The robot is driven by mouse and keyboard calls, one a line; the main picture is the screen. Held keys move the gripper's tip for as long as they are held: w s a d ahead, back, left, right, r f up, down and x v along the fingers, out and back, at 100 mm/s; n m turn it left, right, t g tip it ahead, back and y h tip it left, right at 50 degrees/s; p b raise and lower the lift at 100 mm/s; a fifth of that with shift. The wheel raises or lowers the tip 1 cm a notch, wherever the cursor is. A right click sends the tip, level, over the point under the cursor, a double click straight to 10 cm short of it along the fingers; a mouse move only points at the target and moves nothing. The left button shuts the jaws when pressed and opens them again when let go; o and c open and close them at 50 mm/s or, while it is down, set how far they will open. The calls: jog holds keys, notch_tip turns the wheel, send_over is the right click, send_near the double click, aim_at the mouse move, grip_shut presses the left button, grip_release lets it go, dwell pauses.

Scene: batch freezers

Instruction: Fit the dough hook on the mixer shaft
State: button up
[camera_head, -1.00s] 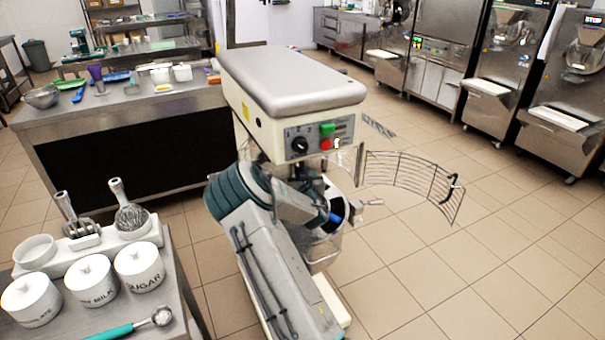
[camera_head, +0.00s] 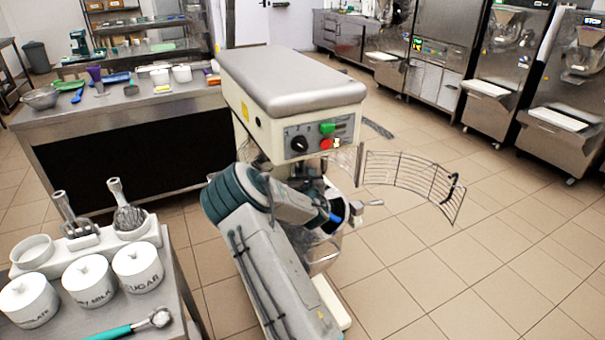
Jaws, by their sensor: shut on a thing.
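The mixer (camera_head: 290,85) stands in the middle, with a grey top, a cream head, and a dial and green and red buttons on its front. Its wire bowl guard (camera_head: 415,180) is swung open to the right. The bowl (camera_head: 325,250) shows only partly below the head, behind my arm. My gripper (camera_head: 345,212), past the blue ring on my wrist, is under the mixer head at the bowl opening. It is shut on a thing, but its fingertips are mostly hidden. I cannot make out the dough hook or the mixer shaft behind the head and my arm.
A side table at lower left holds a white stand (camera_head: 85,240) with a beater (camera_head: 75,215) and a whisk (camera_head: 127,210), white canisters (camera_head: 87,280) and a teal-handled scoop (camera_head: 130,328). A steel counter (camera_head: 120,110) stands behind.

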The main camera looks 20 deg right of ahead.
jog(key=shift+r, duration=0.75)
dwell(0.3)
jog(key=shift+r+b, duration=0.45)
jog(key=shift+b, duration=0.45)
dwell(1.5)
jog(key=shift+d+y, duration=0.1)
jog(key=shift+y, duration=0.2)
jog(key=n+y+b, duration=0.1)
jog(key=n+y, duration=0.1)
jog(key=y, duration=0.1)
jog(key=shift+d+f+t+b, duration=0.1)
jog(key=shift+t+b, duration=0.2)
jog(key=shift+b, duration=0.05)
jog(key=n+y+b, duration=0.3)
jog(key=n+y, duration=0.1)
jog(key=y, duration=0.2)
jog(key=shift+b, duration=0.3)
jog(key=o, duration=1)
jog(key=shift+g, duration=0.4)
